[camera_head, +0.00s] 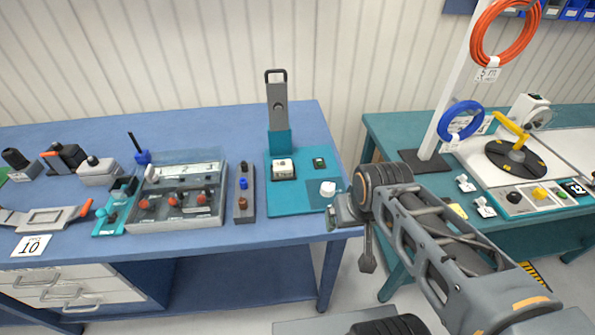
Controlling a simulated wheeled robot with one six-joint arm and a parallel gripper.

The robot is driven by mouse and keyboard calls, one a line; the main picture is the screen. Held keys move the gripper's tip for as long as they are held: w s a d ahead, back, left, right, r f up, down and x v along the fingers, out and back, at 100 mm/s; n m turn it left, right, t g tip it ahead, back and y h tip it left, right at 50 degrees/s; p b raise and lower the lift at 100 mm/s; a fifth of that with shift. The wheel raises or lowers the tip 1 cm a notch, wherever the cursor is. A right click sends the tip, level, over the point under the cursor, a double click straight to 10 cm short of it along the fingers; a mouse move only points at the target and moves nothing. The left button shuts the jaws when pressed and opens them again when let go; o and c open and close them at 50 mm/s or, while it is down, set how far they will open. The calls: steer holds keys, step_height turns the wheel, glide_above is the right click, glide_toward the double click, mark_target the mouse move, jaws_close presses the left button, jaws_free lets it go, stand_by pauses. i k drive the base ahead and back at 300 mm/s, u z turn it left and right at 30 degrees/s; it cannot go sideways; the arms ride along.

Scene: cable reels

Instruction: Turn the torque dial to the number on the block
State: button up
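A white block (283,167) with a small dark mark on top sits on a teal mat (298,201) at the right end of the blue table; I cannot read a number on it. A round white knob (328,188) stands near the mat's right front corner. I cannot tell for sure which part is the torque dial. A grey upright tool (277,105) with a looped handle stands in a teal holder at the mat's back. My gripper (342,212) is just right of the mat's front corner, close to the white knob.
Left of the mat are a grey button strip (244,193) and a panel (178,210) with orange-based knobs. The teal table (392,134) with a reel stand (515,158) is right, across a gap.

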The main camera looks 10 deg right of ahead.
mark_target(327, 190)
steer(key=z, duration=0.05)
steer(key=k, duration=0.5)
steer(key=z, duration=1.15)
steer(key=i, duration=0.8)
steer(key=u, duration=2.2)
